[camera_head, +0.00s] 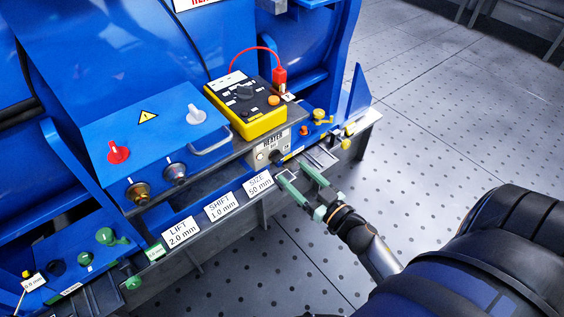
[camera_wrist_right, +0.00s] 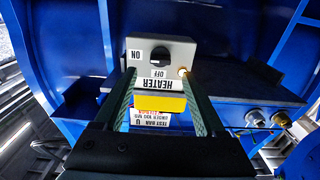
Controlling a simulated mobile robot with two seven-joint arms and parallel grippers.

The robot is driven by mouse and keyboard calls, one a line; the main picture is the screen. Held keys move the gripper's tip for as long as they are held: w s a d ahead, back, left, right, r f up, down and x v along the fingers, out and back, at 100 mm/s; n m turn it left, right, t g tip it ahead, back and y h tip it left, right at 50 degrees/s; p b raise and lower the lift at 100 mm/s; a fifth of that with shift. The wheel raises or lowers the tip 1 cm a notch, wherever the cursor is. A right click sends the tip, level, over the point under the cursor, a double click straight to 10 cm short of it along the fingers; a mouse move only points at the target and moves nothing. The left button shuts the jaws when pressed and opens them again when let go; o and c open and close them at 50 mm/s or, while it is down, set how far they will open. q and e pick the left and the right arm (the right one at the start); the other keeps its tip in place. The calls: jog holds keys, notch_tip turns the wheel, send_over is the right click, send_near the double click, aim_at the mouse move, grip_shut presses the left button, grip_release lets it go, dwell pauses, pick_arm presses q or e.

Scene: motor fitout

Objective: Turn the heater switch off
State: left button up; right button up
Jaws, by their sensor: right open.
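The heater switch is a black rotary knob (camera_head: 277,156) on a small grey box (camera_head: 259,155) labelled HEATER, at the front edge of the blue machine. In the right wrist view the picture is upside down, and the knob (camera_wrist_right: 160,54) sits between the ON and OFF labels. A small warm-coloured lamp (camera_wrist_right: 183,72) shows beside it. The knob's exact pointing is too dark to tell. My right gripper (camera_head: 292,172) is open and empty, just in front of and below the box, its fingers apart and aimed at it. My left gripper is not in view.
A yellow multimeter (camera_head: 264,124) with a red lead stands just behind the heater box. A blue panel (camera_head: 135,120) with red and white knobs lies to the left. Labelled front plates (camera_head: 222,205) line the machine's edge. The floor (camera_head: 430,130) at right is open.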

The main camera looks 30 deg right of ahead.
aim_at(280, 160)
jog(key=w, duration=0.6)
jog(key=shift+a, duration=0.25)
grip_shut()
dwell(0.3)
